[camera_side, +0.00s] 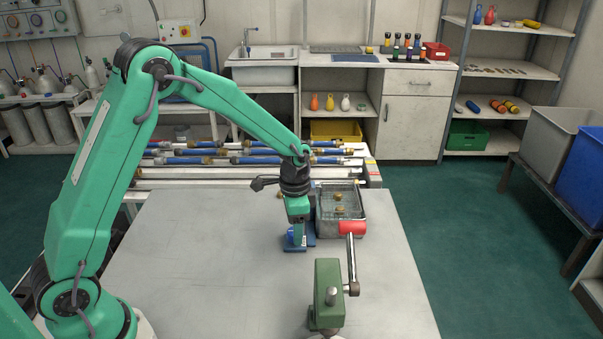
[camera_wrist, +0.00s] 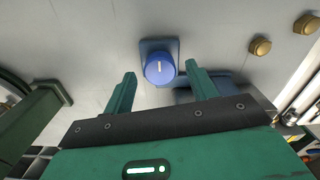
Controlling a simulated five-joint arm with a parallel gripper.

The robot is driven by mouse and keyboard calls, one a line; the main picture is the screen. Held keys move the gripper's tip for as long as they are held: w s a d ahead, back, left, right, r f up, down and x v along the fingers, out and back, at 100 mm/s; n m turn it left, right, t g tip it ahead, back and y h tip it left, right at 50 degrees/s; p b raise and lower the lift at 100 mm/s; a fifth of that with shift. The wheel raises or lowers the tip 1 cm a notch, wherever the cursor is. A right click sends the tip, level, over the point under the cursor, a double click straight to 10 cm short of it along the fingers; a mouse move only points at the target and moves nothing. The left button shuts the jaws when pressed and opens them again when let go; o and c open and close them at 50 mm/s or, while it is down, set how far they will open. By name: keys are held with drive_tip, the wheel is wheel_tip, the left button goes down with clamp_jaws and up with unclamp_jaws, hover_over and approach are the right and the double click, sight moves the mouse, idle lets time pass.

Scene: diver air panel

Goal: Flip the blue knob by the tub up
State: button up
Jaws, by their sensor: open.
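The blue knob (camera_wrist: 160,70) is round with a short white mark on its face. It sits on a darker blue plate (camera_wrist: 150,45). In the side view the knob (camera_side: 291,236) is partly hidden by my gripper, above its blue base (camera_side: 296,249). My gripper (camera_wrist: 159,70) is open and empty, its two green fingertips on either side of the knob in the wrist view; contact cannot be told. In the side view my gripper (camera_side: 297,234) points down at the knob. The tub (camera_side: 341,230) is grey, with brass pieces in it, just right of the knob.
A green block (camera_side: 328,285) with a red-handled lever (camera_side: 352,228) stands nearer the camera, right of the knob. Blue and silver tubes (camera_side: 200,160) lie behind the table. The left part of the grey table (camera_side: 200,260) is clear.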

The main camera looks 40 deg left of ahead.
wheel_tip(320, 180, up, 7)
drive_tip(key=shift+r, duration=0.1)
idle(0.4)
drive_tip(key=s+a+r+n+t, duration=0.1)
drive_tip(key=s+r+n+t, duration=0.2)
drive_tip(key=s+r, duration=0.85)
drive_tip(key=s+a+r+n+t, duration=0.1)
drive_tip(key=s+n, duration=0.3)
drive_tip(key=s, duration=0.8)
drive_tip(key=shift+r+t, duration=0.7)
drive_tip(key=shift+t, duration=0.1)
drive_tip(key=shift+a, duration=0.1)
